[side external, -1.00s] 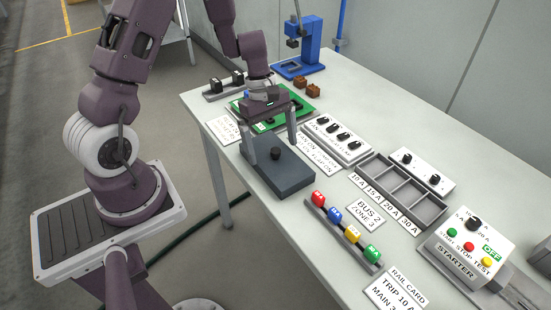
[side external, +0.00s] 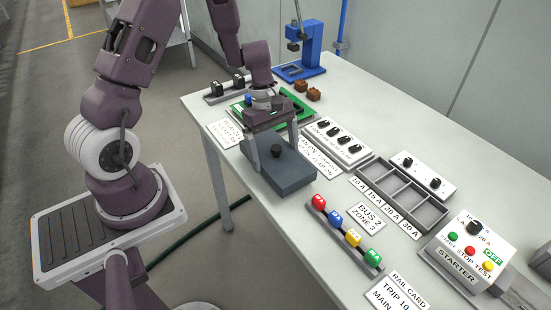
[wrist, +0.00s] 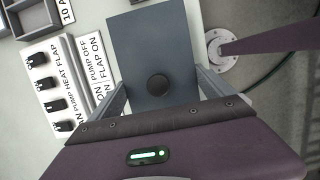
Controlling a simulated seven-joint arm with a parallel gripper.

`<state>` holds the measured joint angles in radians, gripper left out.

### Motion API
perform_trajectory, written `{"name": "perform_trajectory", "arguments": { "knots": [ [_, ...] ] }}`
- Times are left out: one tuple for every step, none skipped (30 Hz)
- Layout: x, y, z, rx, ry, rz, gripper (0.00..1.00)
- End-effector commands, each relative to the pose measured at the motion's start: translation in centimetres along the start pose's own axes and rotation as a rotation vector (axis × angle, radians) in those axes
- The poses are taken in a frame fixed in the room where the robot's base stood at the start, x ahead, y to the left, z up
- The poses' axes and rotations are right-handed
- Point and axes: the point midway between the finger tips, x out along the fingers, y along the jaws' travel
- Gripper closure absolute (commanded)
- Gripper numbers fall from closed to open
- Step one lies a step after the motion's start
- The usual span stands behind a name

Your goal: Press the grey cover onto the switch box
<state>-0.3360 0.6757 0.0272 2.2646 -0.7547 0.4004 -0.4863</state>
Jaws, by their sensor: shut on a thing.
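The grey cover (side external: 285,172) is a dark grey rectangular slab with a round black knob on top. My gripper (side external: 274,150) has its two fingers spread wide and is shut on the cover's opposite sides. In the wrist view the cover (wrist: 150,45) lies between the fingers, with the knob between them and the far end reaching beyond. The slab hides what is under it, and I cannot tell whether it clears the table. I cannot say for certain which thing is the switch box; a white box labelled STARTER (side external: 466,248), with a knob and coloured buttons, stands at the right.
A white panel with several black knobs (side external: 338,138) stands close to the cover. A grey compartment tray (side external: 400,192) and a rail of coloured breakers (side external: 345,235) are to the right. A green board (side external: 300,108) and blue press (side external: 300,68) are behind.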

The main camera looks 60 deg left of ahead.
Motion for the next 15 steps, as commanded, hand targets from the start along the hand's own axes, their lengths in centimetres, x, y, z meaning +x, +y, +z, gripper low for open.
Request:
{"name": "perform_trajectory", "arguments": {
  "knots": [
    [-1.3,0.2,0.4,0.006,0.005,0.007,0.55],
    [-2.1,0.2,0.6,0.006,0.004,0.007,0.55],
    [-3.2,0.1,0.9,0.006,0.004,0.007,0.55],
    [-3.9,0.2,1.1,0.005,0.004,0.008,0.55],
    [-4.6,0.2,1.3,0.006,0.004,0.007,0.55],
    [-5.4,0.1,1.5,0.005,0.003,0.006,0.55],
    [-6.0,0.1,1.6,0.003,0.003,0.006,0.55],
    [-6.4,0.2,1.8,0.004,0.001,0.005,0.55],
    [-7.0,0.3,1.9,0.003,0.001,0.005,0.55],
    [-7.3,0.6,1.9,0.002,0.001,0.006,0.55],
    [-7.5,1.0,1.9,-0.001,0.000,0.006,0.55],
    [-7.7,1.9,1.8,-0.003,-0.001,0.008,0.55],
    [-7.8,2.7,1.8,-0.006,-0.002,0.009,0.55],
    [-7.9,3.8,1.6,-0.008,-0.003,0.011,0.55],
    [-7.9,5.4,1.5,-0.013,-0.004,0.014,0.55]
  ]
}}
